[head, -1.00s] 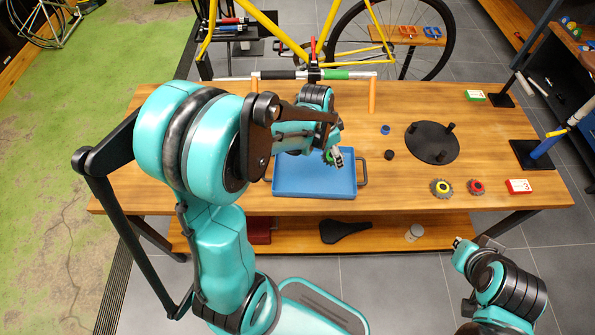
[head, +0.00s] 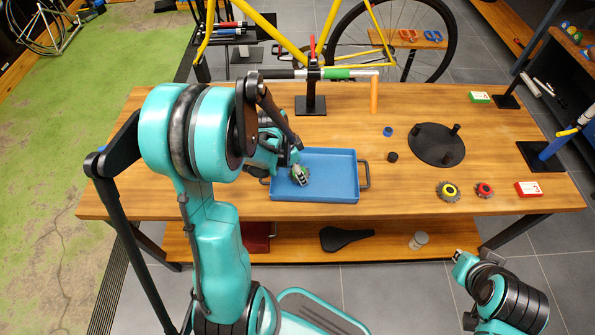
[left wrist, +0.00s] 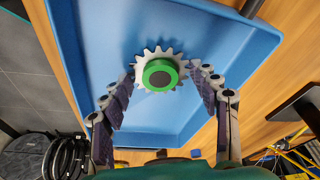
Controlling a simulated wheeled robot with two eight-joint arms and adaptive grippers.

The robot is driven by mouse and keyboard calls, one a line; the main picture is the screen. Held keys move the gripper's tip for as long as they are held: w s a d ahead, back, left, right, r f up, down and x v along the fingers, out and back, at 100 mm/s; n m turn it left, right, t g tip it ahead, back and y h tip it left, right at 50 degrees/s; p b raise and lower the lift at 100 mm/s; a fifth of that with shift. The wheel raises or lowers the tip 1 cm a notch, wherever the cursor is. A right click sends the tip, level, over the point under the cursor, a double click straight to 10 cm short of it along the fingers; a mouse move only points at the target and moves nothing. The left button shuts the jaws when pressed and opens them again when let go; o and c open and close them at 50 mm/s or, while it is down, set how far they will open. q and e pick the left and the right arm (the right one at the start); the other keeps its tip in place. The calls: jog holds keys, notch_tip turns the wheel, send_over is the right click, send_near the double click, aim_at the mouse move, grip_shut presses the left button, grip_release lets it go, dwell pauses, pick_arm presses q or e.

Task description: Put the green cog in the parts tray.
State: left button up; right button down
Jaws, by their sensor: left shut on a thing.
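The green cog (left wrist: 160,73), a grey toothed ring with a green hub and dark centre, sits between the fingertips of my left gripper (left wrist: 162,75) in the left wrist view. In the head view my left gripper (head: 300,176) is over the left half of the blue parts tray (head: 338,182), with a bit of the cog (head: 306,171) showing beside it. The tray's floor (left wrist: 110,40) is behind the cog in the left wrist view; I cannot tell whether the cog touches it. My right gripper (head: 460,257) is off the table's front edge at lower right, its jaws too small to judge.
A yellow cog (head: 447,191) and a red cog (head: 484,190) lie at the right, near a red box (head: 528,188). A black round stand (head: 437,150), a blue ring (head: 388,131) and a black piece (head: 392,157) stand right of the tray. A repair stand rises behind it.

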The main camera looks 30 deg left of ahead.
aim_at(288, 179)
pick_arm(q)
jog(key=shift+r, duration=0.1)
jog(key=o, duration=1.4)
jog(key=shift+c, duration=0.2)
jog(key=shift+r, duration=0.15)
jog(key=p+v, duration=0.5)
jog(key=v, duration=0.7)
jog(key=s+d+r+n+t+y, duration=0.2)
jog(key=s+d+r+n+t, duration=0.2)
jog(key=d, duration=0.9)
jog(key=s+r+n, duration=0.3)
jog(key=s+r, duration=0.1)
jog(key=shift+d+r+t, duration=0.3)
